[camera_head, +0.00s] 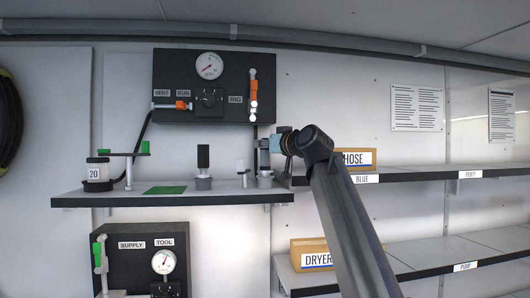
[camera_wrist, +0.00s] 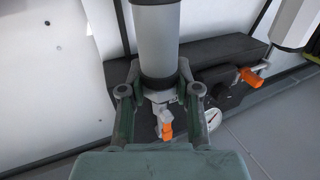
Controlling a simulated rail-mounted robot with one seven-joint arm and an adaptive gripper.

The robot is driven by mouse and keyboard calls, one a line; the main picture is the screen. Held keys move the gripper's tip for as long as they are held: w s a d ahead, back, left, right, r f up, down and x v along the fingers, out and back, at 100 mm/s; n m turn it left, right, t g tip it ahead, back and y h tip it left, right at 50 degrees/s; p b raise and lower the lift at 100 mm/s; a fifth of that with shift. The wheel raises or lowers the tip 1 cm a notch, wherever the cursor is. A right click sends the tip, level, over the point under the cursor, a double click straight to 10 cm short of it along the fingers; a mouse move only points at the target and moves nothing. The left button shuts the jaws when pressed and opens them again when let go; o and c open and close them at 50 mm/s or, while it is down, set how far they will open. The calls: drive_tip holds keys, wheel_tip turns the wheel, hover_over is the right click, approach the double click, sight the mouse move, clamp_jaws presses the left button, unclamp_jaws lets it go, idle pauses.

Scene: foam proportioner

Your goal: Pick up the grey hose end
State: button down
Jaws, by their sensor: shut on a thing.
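The grey hose end (camera_wrist: 156,40) is a light grey cylinder with black bands, and it sits between the two fingers of my gripper (camera_wrist: 159,76) in the wrist view. My gripper is shut on it. In the head view my gripper (camera_head: 264,144) is small and reaches in from the right, above the right end of the upper shelf. A grey upright piece (camera_head: 264,162) shows just under the fingers, over a grey cup (camera_head: 265,181) on the shelf. I cannot tell whether the hose end is clear of that cup.
A black panel (camera_head: 180,100) with a gauge and orange-handled valves is on the wall behind. The upper shelf (camera_head: 225,196) also carries a black-handled piece (camera_head: 203,165), a clear tube (camera_head: 241,172) and a jar marked 20 (camera_head: 97,171). Boxed shelves stand at right.

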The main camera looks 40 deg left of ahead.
wheel_tip(320, 180, up, 11)
drive_tip(key=b, duration=0.3)
drive_tip(key=shift+w+a+b, duration=0.15)
drive_tip(key=shift+b, duration=0.2)
wheel_tip(320, 180, up, 8)
drive_tip(key=p, duration=0.6)
drive_tip(key=shift+d+p, duration=0.2)
drive_tip(key=shift+p, duration=0.1)
